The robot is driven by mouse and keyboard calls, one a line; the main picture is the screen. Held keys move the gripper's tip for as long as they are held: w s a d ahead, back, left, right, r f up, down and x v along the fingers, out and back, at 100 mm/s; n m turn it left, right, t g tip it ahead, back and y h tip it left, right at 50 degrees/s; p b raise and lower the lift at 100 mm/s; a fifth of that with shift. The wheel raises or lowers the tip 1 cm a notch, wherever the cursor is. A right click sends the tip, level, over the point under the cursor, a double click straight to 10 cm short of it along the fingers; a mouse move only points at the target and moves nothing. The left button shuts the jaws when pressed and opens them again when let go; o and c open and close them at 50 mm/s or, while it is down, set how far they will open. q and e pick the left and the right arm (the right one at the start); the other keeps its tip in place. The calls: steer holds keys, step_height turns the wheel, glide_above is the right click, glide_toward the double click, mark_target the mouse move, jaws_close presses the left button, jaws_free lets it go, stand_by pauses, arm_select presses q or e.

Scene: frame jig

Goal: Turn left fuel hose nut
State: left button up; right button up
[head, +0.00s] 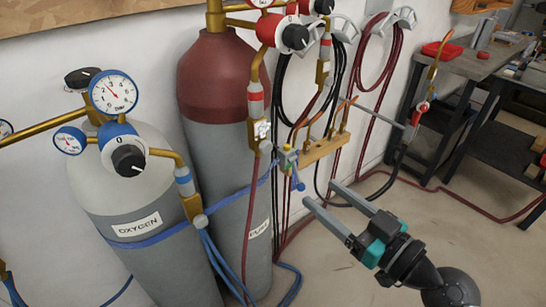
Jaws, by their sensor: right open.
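The fuel cylinder (213,75) has a dark red top and a grey body. Its red regulator (282,33) feeds a brass pipe and a red-and-grey fitting (256,98). Below that fitting is a small pale nut (262,130), which looks like the left fuel hose nut, with a red hose (250,200) hanging under it. My right gripper (320,194) is open and empty, its two long grey fingers pointing up and left. It is apart from the nut, lower and to the right. My left gripper is not in view.
An oxygen cylinder (135,190) with gauges stands at left. Hoses hang on wall hooks behind. Dark workbenches (470,65) stand at right. The floor between is mostly clear.

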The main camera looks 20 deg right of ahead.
steer(key=p, duration=0.3)
glide_toward(268, 150)
steer(key=p+x, duration=0.2)
steer(key=x, duration=0.4)
steer(key=shift+w+a, duration=0.1)
steer(key=shift+w, duration=0.15)
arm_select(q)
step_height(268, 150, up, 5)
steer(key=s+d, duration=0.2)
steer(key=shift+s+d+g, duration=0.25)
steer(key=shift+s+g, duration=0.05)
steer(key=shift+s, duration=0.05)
arm_select(e)
steer(key=shift+x, duration=0.9)
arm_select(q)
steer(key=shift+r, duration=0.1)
arm_select(e)
steer(key=shift+c, duration=0.3)
jaws_close()
